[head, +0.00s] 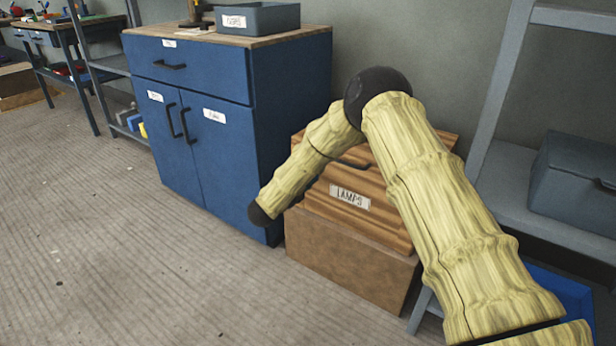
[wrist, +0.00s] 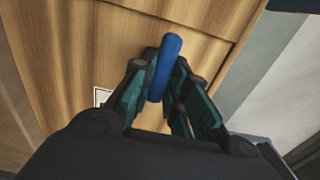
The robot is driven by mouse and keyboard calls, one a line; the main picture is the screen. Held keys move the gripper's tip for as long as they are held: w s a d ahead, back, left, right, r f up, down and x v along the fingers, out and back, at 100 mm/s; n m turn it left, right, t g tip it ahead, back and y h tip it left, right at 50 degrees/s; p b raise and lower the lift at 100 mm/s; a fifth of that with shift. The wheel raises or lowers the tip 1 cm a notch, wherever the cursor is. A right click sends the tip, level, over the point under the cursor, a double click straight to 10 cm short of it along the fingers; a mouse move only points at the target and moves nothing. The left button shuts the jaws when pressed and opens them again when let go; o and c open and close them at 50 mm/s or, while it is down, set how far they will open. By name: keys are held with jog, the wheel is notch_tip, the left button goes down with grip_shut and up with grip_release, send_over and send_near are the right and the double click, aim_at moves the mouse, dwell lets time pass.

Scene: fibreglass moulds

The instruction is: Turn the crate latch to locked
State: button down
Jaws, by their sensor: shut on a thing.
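The wooden crate (head: 385,226) with a LAMPS label (head: 350,197) stands between the blue cabinet and the grey shelf. Its wood fills much of the wrist view (wrist: 75,55). A blue bar, seemingly the crate latch (wrist: 169,55), stands out in front of the wood, nearly upright in the picture and slightly tilted. My gripper (wrist: 163,78) has its dark green fingers on either side of this bar and is shut on it. The bar's pivot and any lock marking cannot be made out. In the head view my arm covers part of the crate; the gripper and latch are hidden.
The crate rests on a brown box (head: 345,262). The blue cabinet (head: 215,150) stands close on the left, with a grey bin (head: 262,19) on top. A grey shelf (head: 510,185) with a dark case (head: 580,180) is on the right. The floor at left is clear.

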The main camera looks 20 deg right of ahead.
jog(key=shift+a+f, duration=0.1)
jog(key=shift+f, duration=0.05)
jog(key=c, duration=1.4)
grip_release()
jog(key=v, duration=1.2)
